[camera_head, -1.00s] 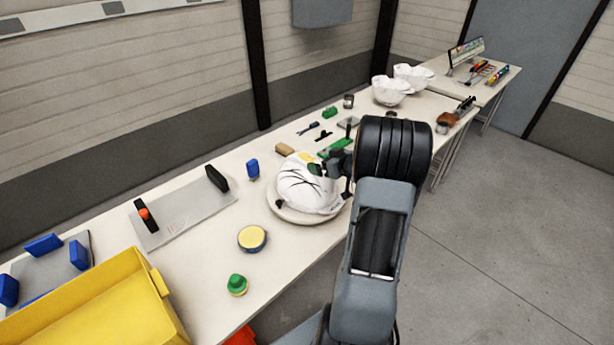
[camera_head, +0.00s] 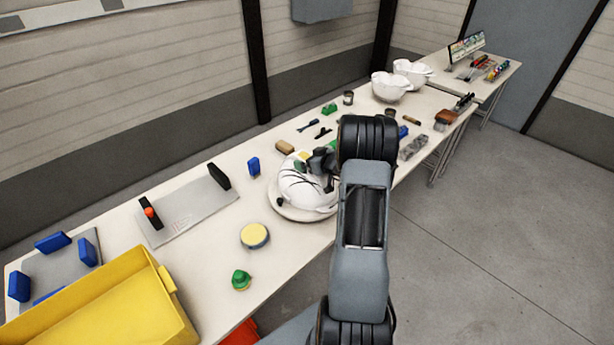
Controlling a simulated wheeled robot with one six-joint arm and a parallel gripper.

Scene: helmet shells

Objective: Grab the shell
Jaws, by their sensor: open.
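A white helmet shell (camera_head: 298,188) with dark lines sits on a round pale stand (camera_head: 288,212) near the middle of the long table. My gripper (camera_head: 322,168) is open over the upper right part of this shell. My own arm hides part of the gripper and the table behind it. I cannot tell whether the fingers touch the shell. Two more white shells, one nearer (camera_head: 388,86) and one farther (camera_head: 412,70), stand at the far end of the table.
A yellow bin (camera_head: 120,312) is at the front left. A grey plate with black clamps (camera_head: 190,212), a round yellow-topped tin (camera_head: 255,236) and a green item (camera_head: 241,279) lie on the table (camera_head: 205,280). Several small tools lie behind the shell. Open floor is at right.

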